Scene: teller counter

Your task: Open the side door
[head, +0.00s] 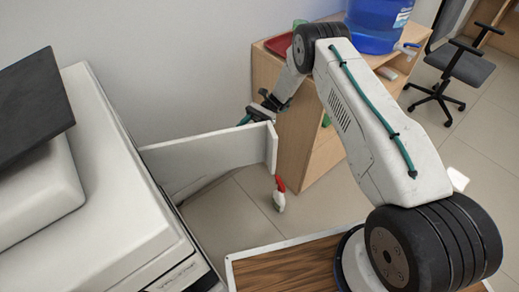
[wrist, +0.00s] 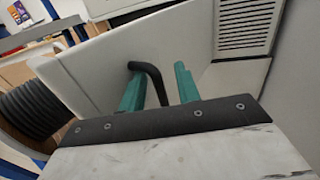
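The side door (head: 212,158) is a white panel standing out from the side of a large white machine (head: 110,210), swung well open, with floor visible beside it. In the wrist view the door (wrist: 100,75) fills the upper middle and carries a black bent bar handle (wrist: 152,75). My gripper (head: 262,112) is at the door's outer end, on its far side, partly hidden in the head view. In the wrist view its two teal fingers (wrist: 160,88) are apart, with the handle between them nearer the left finger. A gap shows between the handle and the right finger.
A wooden shelf unit (head: 308,142) stands just beyond the door's end, with a red tray (head: 279,44) and a blue water container (head: 375,25) on top. A red-and-white object (head: 279,195) shows below the door's end. An office chair (head: 458,66) stands at the back right.

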